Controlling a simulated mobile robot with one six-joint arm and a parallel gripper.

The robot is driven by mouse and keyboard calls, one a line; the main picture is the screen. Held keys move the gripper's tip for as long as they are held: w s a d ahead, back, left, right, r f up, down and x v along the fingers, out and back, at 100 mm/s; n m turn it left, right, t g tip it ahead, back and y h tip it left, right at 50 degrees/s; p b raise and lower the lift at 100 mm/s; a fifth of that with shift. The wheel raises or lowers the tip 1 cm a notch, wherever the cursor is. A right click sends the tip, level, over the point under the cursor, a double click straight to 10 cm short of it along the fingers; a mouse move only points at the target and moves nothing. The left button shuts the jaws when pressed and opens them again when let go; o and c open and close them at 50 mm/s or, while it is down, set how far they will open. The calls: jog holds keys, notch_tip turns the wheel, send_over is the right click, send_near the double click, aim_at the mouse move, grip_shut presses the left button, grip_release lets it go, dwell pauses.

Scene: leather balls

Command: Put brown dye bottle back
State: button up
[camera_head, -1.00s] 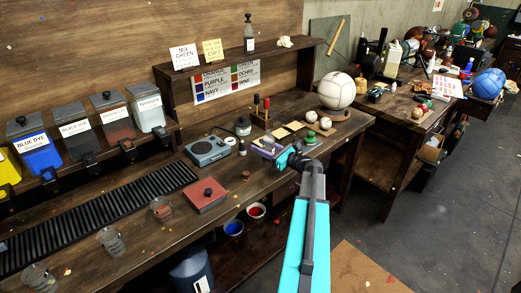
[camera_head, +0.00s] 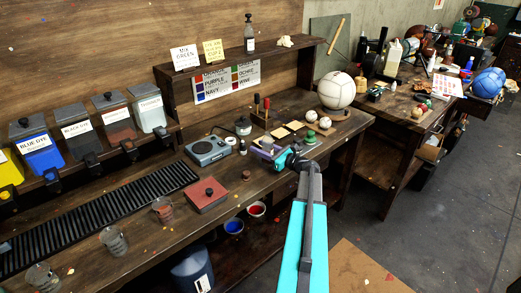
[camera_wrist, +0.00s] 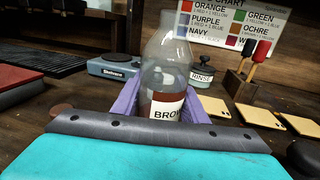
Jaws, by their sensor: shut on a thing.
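The brown dye bottle (camera_wrist: 168,75) is a clear bottle with dark reddish-brown liquid low inside and a white label reading "BRO…", the rest cut off. It stands roughly upright between the purple fingers of my gripper (camera_wrist: 166,102) in the wrist view. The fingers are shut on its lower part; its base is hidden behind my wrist. In the head view my gripper (camera_head: 267,150) is over the bench near its front edge, in front of the small balls. The bottle is hard to make out there, so I cannot tell whether it touches the bench.
The raised shelf (camera_head: 215,68) holds another clear bottle (camera_head: 249,35) and two note cards. Dye bins line the left.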

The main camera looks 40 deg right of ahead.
jog(key=shift+f, duration=0.75)
jog(key=shift+f, duration=0.15)
jog(key=o, duration=1.2)
jog(key=shift+r, duration=0.25)
jog(key=shift+s+f, duration=0.15)
jog(key=shift+s, duration=0.5)
jog(key=s+b, duration=0.1)
jog(key=s, duration=0.2)
jog(key=s+d+b, duration=0.1)
jog(key=s, duration=0.3)
jog(key=s+b, duration=0.1)
jog(key=s, duration=0.2)
jog(key=shift+s+d, duration=0.25)
jog(key=shift+s, duration=0.05)
